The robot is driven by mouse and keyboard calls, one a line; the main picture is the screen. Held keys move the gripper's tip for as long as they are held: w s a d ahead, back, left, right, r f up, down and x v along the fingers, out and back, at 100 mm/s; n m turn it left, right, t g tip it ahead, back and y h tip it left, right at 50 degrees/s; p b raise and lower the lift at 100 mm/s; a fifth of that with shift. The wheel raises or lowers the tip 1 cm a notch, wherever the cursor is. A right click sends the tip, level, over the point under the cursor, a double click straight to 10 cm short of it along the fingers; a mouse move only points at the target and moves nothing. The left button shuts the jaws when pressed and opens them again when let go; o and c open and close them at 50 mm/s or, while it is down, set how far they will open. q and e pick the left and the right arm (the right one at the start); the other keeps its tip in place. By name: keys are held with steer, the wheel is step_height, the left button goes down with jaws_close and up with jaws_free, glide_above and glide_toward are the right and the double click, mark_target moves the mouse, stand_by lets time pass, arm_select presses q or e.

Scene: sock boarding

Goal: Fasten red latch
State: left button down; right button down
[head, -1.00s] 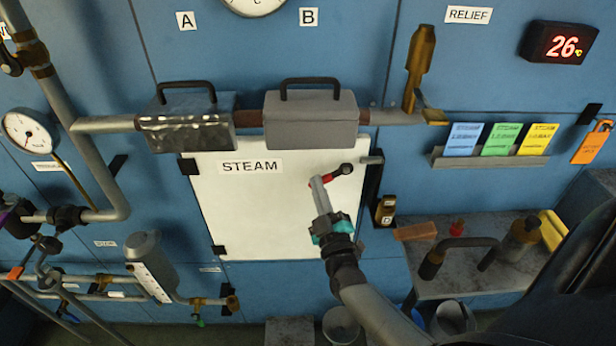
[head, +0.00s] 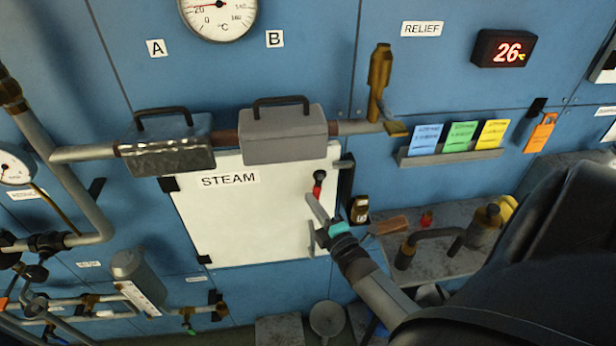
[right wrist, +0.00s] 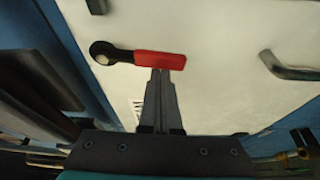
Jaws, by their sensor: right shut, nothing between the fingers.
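The red latch (head: 317,190) is on the right part of the white STEAM panel (head: 250,225). Its black pivot is at the top and the red handle points down in the head view. In the right wrist view the latch (right wrist: 158,60) lies across, pivot at left and red grip at right. My right gripper (head: 310,198) is shut and empty. Its closed fingertips (right wrist: 162,72) are at the red grip's edge; whether they touch it I cannot tell. My left gripper is not in view.
A pipe with two handled grey boxes (head: 283,135) runs above the panel. A dark bracket (head: 346,185) stands at the panel's right edge. A metal handle (right wrist: 288,68) shows in the right wrist view. A shelf with tools (head: 455,225) is at the right.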

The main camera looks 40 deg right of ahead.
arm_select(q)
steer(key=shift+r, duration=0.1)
arm_select(e)
steer(key=shift+s+d, duration=0.15)
steer(key=shift+d, duration=0.15)
stand_by(0.5)
